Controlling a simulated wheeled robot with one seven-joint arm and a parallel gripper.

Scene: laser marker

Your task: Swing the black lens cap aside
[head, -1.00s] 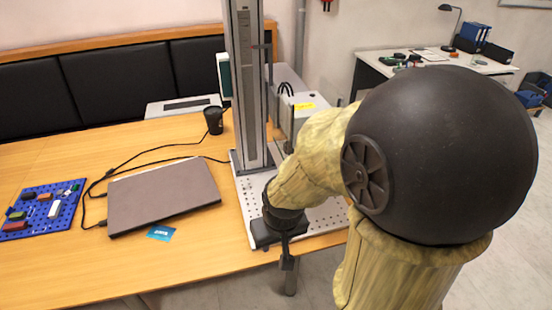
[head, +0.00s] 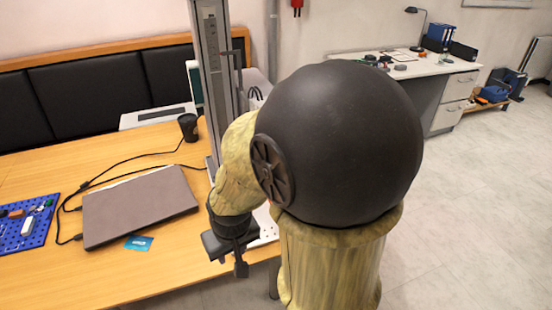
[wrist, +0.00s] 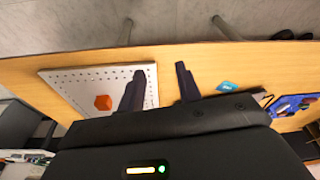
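The black lens cap does not show in either view. The marker's tall grey column (head: 218,85) stands on the table, and my arm hides the column's lower right side. A white perforated base plate (wrist: 62,78) with an orange block (wrist: 103,102) on it shows in the wrist view. My gripper (wrist: 159,68) is open, with its two dark fingers apart and nothing between them. In the head view my gripper (head: 240,262) points down near the table's front edge, beside the plate's front.
A closed laptop (head: 140,205), a blue card (head: 139,243), a blue pegboard (head: 25,225) with small parts and a black cup (head: 188,127) are on the table (head: 110,275). Cables run behind the laptop. Open floor (head: 460,220) lies to the right.

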